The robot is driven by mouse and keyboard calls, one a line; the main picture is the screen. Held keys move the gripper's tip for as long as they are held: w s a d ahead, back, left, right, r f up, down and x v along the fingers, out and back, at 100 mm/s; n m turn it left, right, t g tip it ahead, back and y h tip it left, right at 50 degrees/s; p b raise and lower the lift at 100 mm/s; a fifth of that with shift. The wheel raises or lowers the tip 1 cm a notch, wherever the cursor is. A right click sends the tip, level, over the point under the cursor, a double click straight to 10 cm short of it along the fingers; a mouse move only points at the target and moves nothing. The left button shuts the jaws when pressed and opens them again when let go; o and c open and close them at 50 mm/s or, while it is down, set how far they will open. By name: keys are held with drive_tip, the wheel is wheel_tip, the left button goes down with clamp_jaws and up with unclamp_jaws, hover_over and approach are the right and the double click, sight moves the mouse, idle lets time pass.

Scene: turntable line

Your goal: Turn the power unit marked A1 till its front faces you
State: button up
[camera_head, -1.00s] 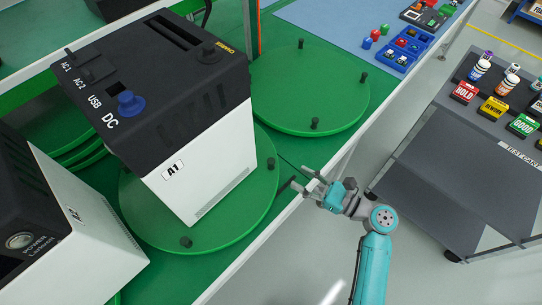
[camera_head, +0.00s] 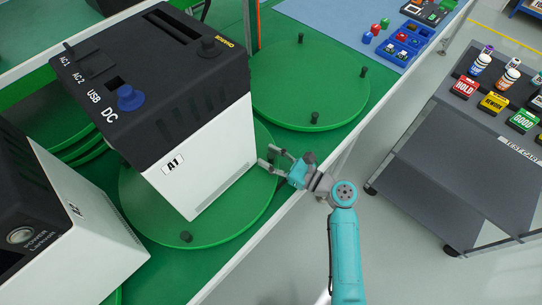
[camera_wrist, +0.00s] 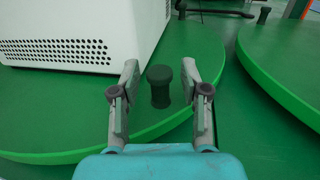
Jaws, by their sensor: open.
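The power unit marked A1 (camera_head: 205,155) is a white box with a black top, standing on a round green turntable (camera_head: 225,228). Its labelled side with AC 1, AC 2, USB and DC markings is toward the left. In the wrist view the unit's white wall with a vent grid (camera_wrist: 80,30) shows at upper left. My gripper (camera_head: 268,158) is at the turntable's right edge, close to the unit. In the wrist view my open gripper (camera_wrist: 160,80) has a dark upright peg (camera_wrist: 159,88) of the turntable between its fingers, with gaps on both sides.
The unit marked A2 (camera_head: 105,235) stands at lower left. An empty green turntable (camera_head: 310,85) with pegs lies beyond. A blue tray (camera_head: 400,50) with small blocks is at the back. A dark cart (camera_head: 450,175) with HOLD, REWORK and GOOD blocks stands on the right.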

sight(261, 132)
clamp_jaws()
drive_tip(key=shift+w, duration=0.1)
drive_tip(key=shift+w+a+n+g+y, duration=0.1)
drive_tip(key=shift+w+n+g+y, duration=0.2)
drive_tip(key=shift+w+n+g, duration=0.35)
drive_tip(key=w+n+g, duration=0.1)
drive_tip(key=w+g, duration=0.1)
drive_tip(key=w+a+n+g+y, duration=0.1)
drive_tip(key=w, duration=0.1)
drive_tip(key=w+a+n+g, duration=0.1)
drive_tip(key=w+g, duration=0.1)
drive_tip(key=shift+w+a+r+g, duration=0.1)
drive_tip(key=shift+w+a+g, duration=0.15)
drive_tip(key=shift+w+g, duration=0.15)
drive_tip(key=shift+w+a, duration=0.7)
drive_tip(key=shift+w, duration=0.35)
